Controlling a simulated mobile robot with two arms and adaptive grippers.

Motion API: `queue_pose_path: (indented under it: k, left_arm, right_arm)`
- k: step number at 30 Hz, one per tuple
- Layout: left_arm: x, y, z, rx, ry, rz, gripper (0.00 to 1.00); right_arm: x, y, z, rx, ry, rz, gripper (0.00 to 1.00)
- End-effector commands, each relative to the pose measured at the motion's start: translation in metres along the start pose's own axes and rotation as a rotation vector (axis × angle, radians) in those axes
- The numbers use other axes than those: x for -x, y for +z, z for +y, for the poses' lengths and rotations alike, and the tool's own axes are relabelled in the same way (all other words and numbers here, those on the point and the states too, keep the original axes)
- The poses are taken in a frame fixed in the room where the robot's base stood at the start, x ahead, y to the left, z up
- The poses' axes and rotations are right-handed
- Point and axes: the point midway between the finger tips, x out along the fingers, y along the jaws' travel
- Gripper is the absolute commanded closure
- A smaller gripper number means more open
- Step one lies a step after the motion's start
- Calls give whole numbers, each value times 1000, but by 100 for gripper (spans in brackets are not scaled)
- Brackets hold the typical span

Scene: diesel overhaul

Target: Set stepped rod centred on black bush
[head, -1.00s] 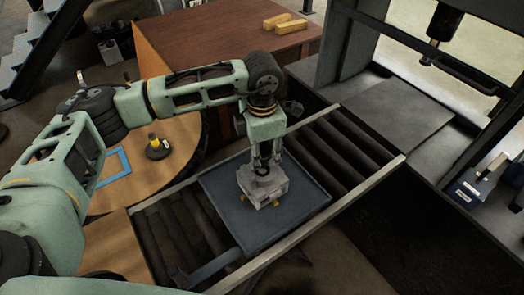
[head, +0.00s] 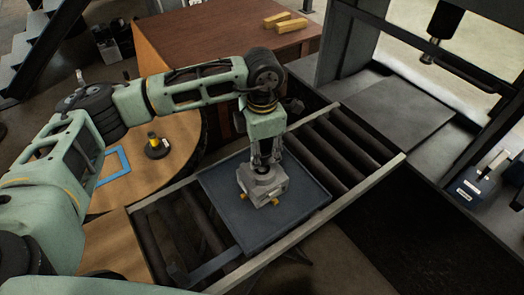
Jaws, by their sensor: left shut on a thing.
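A grey cast block (head: 265,190) with small brass-coloured pieces at its base sits on the dark blue-grey tray (head: 230,213). My left gripper (head: 263,163) points down right over the block's top. It is shut on a small grey part, which I take to be the stepped rod; the fingers hide most of it. The black bush is not clearly seen now at the block's top, under the gripper. I cannot tell whether rod and bush touch or are centred. My right gripper is not in view.
The tray lies on a roller conveyor (head: 345,150) with raised side rails. At left, a round wooden table (head: 180,160) carries a black-and-yellow item (head: 156,147) and a blue frame (head: 113,166). A press frame (head: 345,45) stands at right, beside a blue box (head: 475,187).

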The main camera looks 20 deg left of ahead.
Motion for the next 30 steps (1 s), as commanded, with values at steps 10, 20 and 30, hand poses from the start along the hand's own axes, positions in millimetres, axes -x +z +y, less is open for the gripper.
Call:
queue_pose_path:
  k: [10, 20, 30]
  left_arm:
    - [0, 1, 1, 0, 2, -3, 96]
    - [-3, 1, 1, 0, 2, -4, 96]
    - [-2, 1, 1, 0, 2, -3, 96]
  right_arm:
    - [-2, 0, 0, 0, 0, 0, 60]
    - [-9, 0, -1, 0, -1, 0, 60]
    - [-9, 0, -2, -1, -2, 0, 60]
